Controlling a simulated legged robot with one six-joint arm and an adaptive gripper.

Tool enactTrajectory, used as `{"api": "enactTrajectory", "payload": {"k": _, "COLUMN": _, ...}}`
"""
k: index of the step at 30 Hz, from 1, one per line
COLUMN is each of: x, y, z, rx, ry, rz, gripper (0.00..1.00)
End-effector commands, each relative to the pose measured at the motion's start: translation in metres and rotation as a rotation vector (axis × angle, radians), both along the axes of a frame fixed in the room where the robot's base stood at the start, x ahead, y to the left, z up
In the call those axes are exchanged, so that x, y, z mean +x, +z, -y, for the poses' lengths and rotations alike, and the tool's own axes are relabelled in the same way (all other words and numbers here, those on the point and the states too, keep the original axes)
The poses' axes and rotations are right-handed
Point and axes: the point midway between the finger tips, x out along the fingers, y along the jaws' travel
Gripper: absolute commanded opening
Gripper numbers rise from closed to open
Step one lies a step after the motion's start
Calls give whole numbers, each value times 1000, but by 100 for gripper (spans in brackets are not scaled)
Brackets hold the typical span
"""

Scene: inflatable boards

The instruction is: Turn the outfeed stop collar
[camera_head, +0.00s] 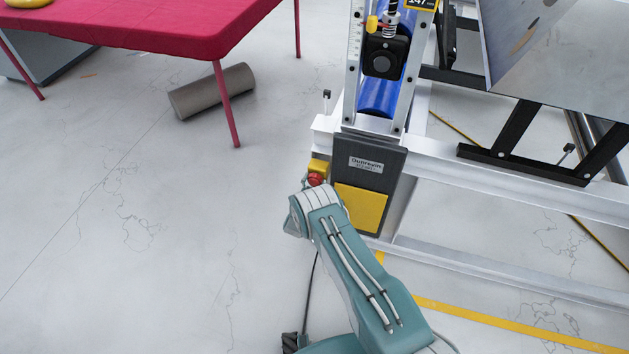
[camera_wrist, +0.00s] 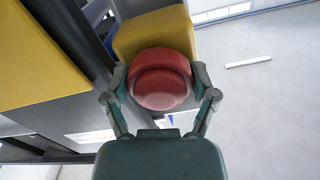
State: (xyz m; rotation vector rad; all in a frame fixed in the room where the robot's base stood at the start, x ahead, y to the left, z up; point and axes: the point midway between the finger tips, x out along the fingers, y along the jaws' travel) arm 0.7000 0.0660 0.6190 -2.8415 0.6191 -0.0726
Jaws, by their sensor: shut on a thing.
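A red round collar (camera_wrist: 160,78) sits on a yellow box-shaped housing (camera_wrist: 155,33) in the wrist view. In the head view the red collar (camera_head: 316,180) and its yellow housing (camera_head: 318,167) show at the left side of a dark grey machine panel. My gripper (camera_wrist: 161,84) is shut on the red collar, with one finger against each side of it. In the head view my arm hides most of the gripper, and its end reaches up to the collar.
A yellow plate (camera_head: 361,208) lies beside the collar on the dark panel. A blue cylinder (camera_head: 378,97) between metal rails rises behind it. A pink-covered table (camera_head: 150,22) and a grey roller (camera_head: 211,91) on the floor are at upper left. The floor at left is clear.

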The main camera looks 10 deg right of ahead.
Motion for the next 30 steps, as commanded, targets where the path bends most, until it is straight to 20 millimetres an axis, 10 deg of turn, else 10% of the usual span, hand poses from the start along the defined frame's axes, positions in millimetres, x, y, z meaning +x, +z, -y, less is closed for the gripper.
{"api": "enactTrajectory", "payload": {"k": 25, "x": 1, "y": 1, "z": -1, "rx": 148, "ry": 3, "rz": 70, "gripper": 27}}
{"api": "enactTrajectory", "payload": {"k": 26, "x": 1, "y": 1, "z": -1, "rx": 148, "ry": 3, "rz": 70, "gripper": 84}}
{"api": "enactTrajectory", "payload": {"k": 27, "x": 1, "y": 1, "z": -1, "rx": 148, "ry": 3, "rz": 70, "gripper": 100}}
{"api": "enactTrajectory", "payload": {"k": 30, "x": 1, "y": 1, "z": -1, "rx": 149, "ry": 2, "rz": 70, "gripper": 100}}
